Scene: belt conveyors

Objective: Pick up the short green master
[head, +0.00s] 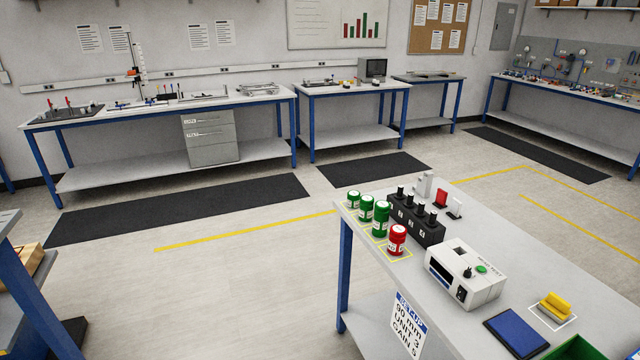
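Several cylinders with white tops and labels stand in a row along the left edge of the near bench (372,300). Three are green. The one farthest back, a short green cylinder (353,201), looks the smallest. A middle green cylinder (366,210) stands in front of it, and a taller green cylinder (380,220) comes after that. A red cylinder (397,241) stands nearest on a yellow-outlined square. All are upright. Neither of my grippers is in view.
A black block with several black-topped pieces (417,223) stands close right of the cylinders. A white tester (465,274), blue pad (516,333), yellow block (555,307) and green bin (575,349) are nearer. Open floor (240,290) lies left of the bench.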

